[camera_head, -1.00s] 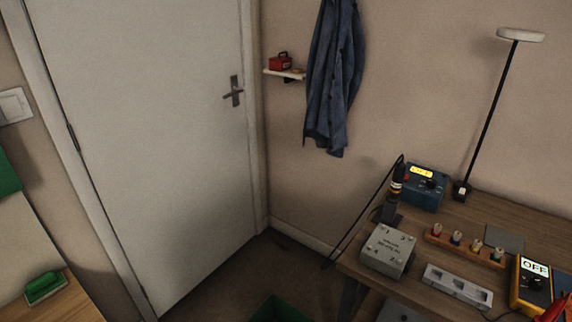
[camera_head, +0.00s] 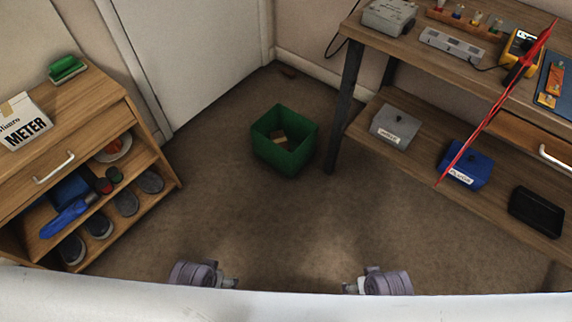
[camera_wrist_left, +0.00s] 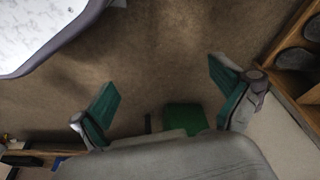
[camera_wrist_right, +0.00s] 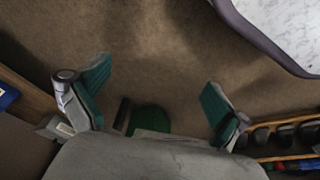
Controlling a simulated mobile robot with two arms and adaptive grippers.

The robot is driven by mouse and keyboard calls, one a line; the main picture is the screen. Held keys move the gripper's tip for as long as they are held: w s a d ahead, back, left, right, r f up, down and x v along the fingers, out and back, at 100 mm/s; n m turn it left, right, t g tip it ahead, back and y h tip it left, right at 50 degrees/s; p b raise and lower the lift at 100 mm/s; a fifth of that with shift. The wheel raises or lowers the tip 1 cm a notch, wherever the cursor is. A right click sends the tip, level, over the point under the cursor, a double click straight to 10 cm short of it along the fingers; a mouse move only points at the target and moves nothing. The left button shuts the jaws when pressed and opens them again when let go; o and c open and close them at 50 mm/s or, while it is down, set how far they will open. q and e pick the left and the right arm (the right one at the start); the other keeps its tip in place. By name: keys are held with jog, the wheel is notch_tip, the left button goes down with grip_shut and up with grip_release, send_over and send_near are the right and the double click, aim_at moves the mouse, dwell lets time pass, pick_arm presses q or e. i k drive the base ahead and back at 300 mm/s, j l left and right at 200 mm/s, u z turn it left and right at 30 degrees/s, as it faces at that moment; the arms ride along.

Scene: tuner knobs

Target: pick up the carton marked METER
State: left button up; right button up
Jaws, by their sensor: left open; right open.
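The carton marked METER (camera_head: 25,122) is a white box with black lettering and a tan tape strip. My left gripper (camera_wrist_left: 165,95) is open and empty over the brown floor in the left wrist view. My right gripper (camera_wrist_right: 150,95) is open and empty over the floor in the right wrist view. In the head view only parts of my two arms show at the bottom, far from the carton.
A green bin (camera_head: 284,140) stands on the floor ahead. A workbench (camera_head: 420,75) with a lower shelf is at right, crossed by a red line. Open floor lies between.

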aim_at(23, 120)
jog(key=k+l, duration=0.1)
jog(key=i+j+u, duration=0.1)
jog(key=u, duration=1.65)
